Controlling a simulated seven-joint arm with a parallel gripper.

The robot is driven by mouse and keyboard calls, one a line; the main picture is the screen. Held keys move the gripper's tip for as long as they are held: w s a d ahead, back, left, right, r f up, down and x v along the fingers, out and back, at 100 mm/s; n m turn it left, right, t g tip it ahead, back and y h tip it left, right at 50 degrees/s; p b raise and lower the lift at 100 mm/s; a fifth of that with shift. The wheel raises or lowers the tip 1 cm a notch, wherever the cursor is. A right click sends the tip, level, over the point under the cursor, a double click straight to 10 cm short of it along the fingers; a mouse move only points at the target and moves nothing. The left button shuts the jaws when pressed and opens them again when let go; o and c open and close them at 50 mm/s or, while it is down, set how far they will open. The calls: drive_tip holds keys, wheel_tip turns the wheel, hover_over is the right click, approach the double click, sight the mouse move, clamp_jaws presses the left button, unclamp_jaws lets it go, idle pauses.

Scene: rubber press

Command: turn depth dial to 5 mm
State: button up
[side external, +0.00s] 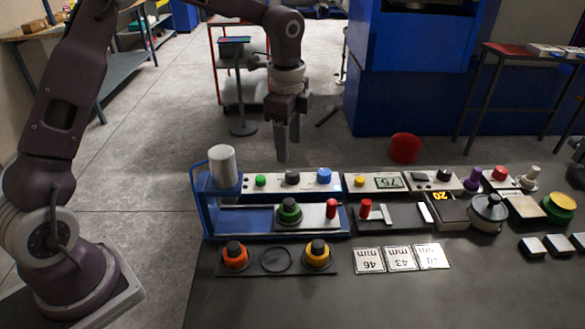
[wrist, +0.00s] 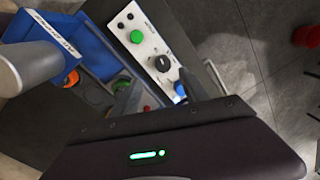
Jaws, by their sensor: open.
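A white panel on the blue press (side external: 208,214) carries a black knob (side external: 292,177), a blue knob (side external: 323,175) and a green button (side external: 260,181). I cannot read which knob is the depth dial. The wrist view shows the black knob (wrist: 160,64) with a pale mark on its face, the green button (wrist: 136,37) and part of the blue knob (wrist: 180,90) beside a finger. My gripper (side external: 287,148) is open and empty, pointing down above the panel near the black knob, apart from it. Its fingers (wrist: 163,96) also show in the wrist view.
A tall grey cylinder (side external: 223,166) stands at the panel's left end. A second panel with a display (side external: 388,183) lies to the right. Orange (side external: 235,257) and yellow (side external: 318,255) capped pieces and number cards (side external: 400,258) lie in front. A red mushroom-shaped piece (side external: 405,147) is behind.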

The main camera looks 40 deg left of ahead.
sight(293, 172)
drive_tip(key=f, duration=0.2)
drive_tip(key=w+f, duration=0.1)
drive_tip(key=f, duration=0.5)
drive_tip(key=shift+w+a+f, duration=0.1)
drive_tip(key=shift+w+f, duration=0.05)
drive_tip(key=shift+f, duration=0.1)
clamp_jaws()
